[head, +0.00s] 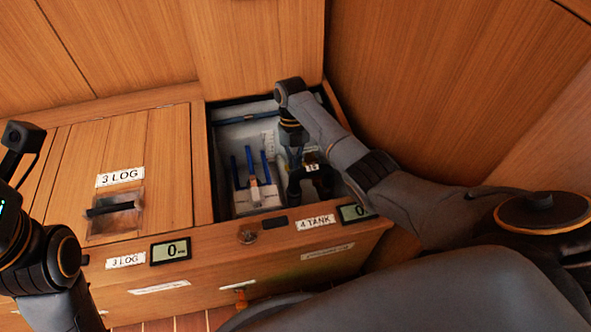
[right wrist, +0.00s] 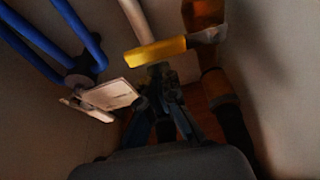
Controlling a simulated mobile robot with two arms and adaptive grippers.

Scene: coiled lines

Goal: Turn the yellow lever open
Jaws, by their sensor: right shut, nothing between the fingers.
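The yellow lever (right wrist: 160,51) lies nearly level across a pale pipe in the upper middle of the right wrist view. My right gripper (right wrist: 165,108) is shut and empty, its dark fingertips just below the lever in that view. I cannot tell whether they touch it. In the head view my right arm reaches down into the open locker, and the right gripper (head: 310,180) is deep inside; the lever is hard to make out there. My left arm shows at the left edge, but its fingers are out of view.
The open locker (head: 225,160) has pale, close walls. Blue pipes (right wrist: 45,45) and a white tag (right wrist: 110,95) are left of the gripper; an amber-topped dark pipe (right wrist: 215,85) is close on its right. A closed 3 LOG lid (head: 160,150) lies left of the opening.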

